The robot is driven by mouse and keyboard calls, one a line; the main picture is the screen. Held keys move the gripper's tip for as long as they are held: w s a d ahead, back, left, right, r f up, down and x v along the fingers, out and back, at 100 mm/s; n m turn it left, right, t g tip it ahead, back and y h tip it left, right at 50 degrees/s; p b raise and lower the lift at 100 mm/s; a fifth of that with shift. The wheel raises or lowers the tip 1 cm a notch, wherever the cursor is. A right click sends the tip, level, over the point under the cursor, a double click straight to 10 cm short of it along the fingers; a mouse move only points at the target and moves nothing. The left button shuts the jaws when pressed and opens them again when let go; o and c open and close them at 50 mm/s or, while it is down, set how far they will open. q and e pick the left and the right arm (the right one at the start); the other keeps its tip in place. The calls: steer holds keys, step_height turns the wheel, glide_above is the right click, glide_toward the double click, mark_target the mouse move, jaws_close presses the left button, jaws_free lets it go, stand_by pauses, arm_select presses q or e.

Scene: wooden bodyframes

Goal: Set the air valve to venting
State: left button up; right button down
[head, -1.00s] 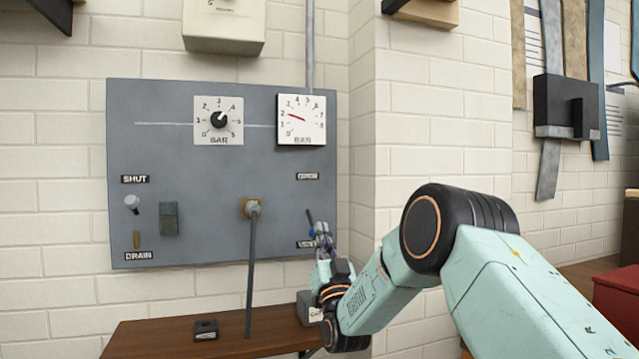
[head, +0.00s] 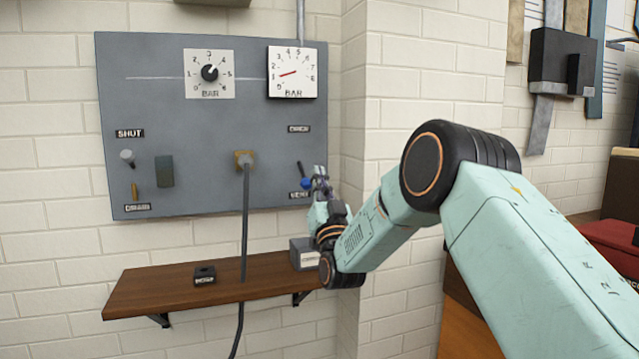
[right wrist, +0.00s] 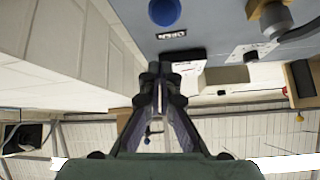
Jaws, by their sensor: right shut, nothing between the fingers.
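The air valve is on the grey wall panel at the lower right, with a blue hub (head: 307,184) and a dark lever (head: 300,168) slanting up and left. A label that seems to read OPEN (head: 299,129) is above it, and one like VENT (head: 299,195) is just below. My right gripper (head: 320,183) is shut and empty, close to the valve's right side; contact cannot be told. In the right wrist view, its closed fingertips (right wrist: 160,80) are apart from a blue round part (right wrist: 164,12) beside the OPEN label (right wrist: 171,35). My left gripper is out of view.
The pressure gauge (head: 290,88) reads near 1. A selector dial (head: 209,74) is to its left. A grey hose (head: 245,225) hangs from the panel's middle. A wooden shelf (head: 160,293) below carries a small black block (head: 204,275) and a grey box (head: 302,255).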

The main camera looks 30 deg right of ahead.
steer(key=s+a+f, duration=0.1)
steer(key=s+f, duration=0.3)
steer(key=f, duration=0.4)
steer(key=shift+a+f, duration=0.25)
steer(key=shift+f, duration=0.1)
steer(key=shift+s+r, duration=0.1)
